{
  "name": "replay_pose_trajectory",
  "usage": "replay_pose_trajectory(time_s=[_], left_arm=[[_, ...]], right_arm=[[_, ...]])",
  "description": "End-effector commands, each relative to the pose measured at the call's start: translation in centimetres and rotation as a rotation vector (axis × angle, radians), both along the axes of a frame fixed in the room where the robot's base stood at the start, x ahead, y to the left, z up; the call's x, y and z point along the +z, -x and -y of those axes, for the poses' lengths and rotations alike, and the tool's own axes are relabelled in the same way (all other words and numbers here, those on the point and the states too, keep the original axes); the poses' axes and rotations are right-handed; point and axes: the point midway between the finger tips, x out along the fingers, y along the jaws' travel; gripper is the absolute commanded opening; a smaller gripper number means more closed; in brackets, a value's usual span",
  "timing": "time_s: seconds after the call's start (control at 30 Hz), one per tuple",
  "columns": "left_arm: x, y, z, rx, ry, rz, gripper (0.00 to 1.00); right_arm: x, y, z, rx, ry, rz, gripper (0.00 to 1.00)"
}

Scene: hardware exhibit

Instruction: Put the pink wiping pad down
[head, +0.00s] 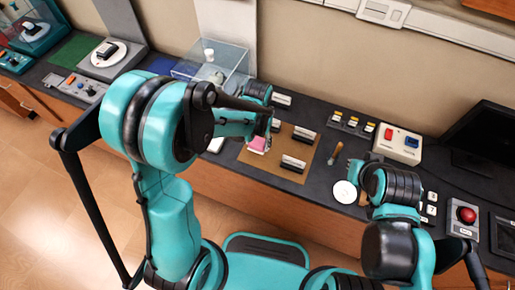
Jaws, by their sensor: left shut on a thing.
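The pink wiping pad (258,144) is at the left part of a brown mat (272,161) on the dark counter. My left gripper (267,138) is shut on the pad, and my left arm reaches over the counter from the left. The gripper and arm hide part of the pad. I cannot tell whether the pad touches the mat.
Black-and-white blocks (293,163) stand on the mat. A clear case (213,68) is behind my left arm. A white disc (345,192), a wooden-handled tool (336,153), a switch box (397,143) and a red button (466,214) are to the right.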

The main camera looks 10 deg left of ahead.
Motion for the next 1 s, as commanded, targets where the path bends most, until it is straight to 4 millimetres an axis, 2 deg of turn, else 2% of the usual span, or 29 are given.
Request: replay_pose_trajectory(time_s=[0.13,0.33,0.73,0.77,0.8,1.0], left_arm=[[-1.1,0.0,-0.2,-0.001,0.0,0.0,0.23],[-4.1,0.0,-0.2,-0.001,0.0,0.0,0.23],[-4.6,0.0,-0.2,-0.001,0.0,0.0,0.23],[-4.4,0.0,-0.2,-0.001,0.0,0.0,0.57],[-4.4,0.0,-0.2,-0.001,0.0,0.0,0.67],[-4.4,0.0,-0.2,-0.001,0.0,0.0,0.7]], right_arm=[[-0.5,0.0,0.0,0.0,0.0,0.0,0.0],[-1.8,0.0,0.0,0.0,0.0,0.0,0.0],[-2.2,0.0,0.0,0.0,0.0,0.0,0.0],[-2.1,0.0,0.0,0.0,0.0,0.0,0.0],[-2.0,0.0,0.0,0.0,0.0,0.0,0.0],[-2.0,0.0,0.0,0.0,0.0,0.0,0.0]])
